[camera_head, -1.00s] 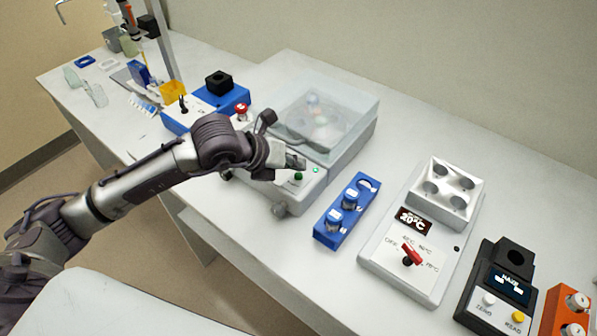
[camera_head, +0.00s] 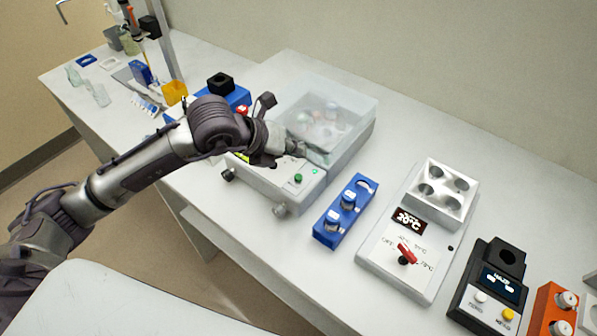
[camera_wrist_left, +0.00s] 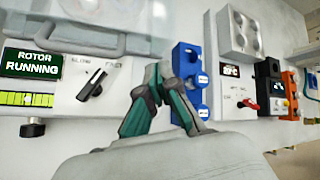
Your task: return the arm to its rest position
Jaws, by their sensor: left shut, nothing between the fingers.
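My left arm comes in from the left in the head view. Its gripper (camera_head: 290,150) is over the front part of the centrifuge (camera_head: 345,150), near its clear lid. The left wrist view shows the gripper (camera_wrist_left: 163,72) with its fingertips together and nothing between them. Behind it, the centrifuge panel has a display (camera_wrist_left: 32,63) reading "ROTOR RUNNING" and a black slow-fast knob (camera_wrist_left: 92,84). The lid is down, with blurred coloured shapes under it. My right gripper is not in either view.
Right of the centrifuge stand a blue rack (camera_head: 326,231) with capped vials, a heater block (camera_head: 385,262) with a red knob, a black meter (camera_head: 479,318) and an orange unit (camera_head: 545,305). A blue device (camera_head: 238,97) is behind my arm. Bare bench lies along the front edge.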

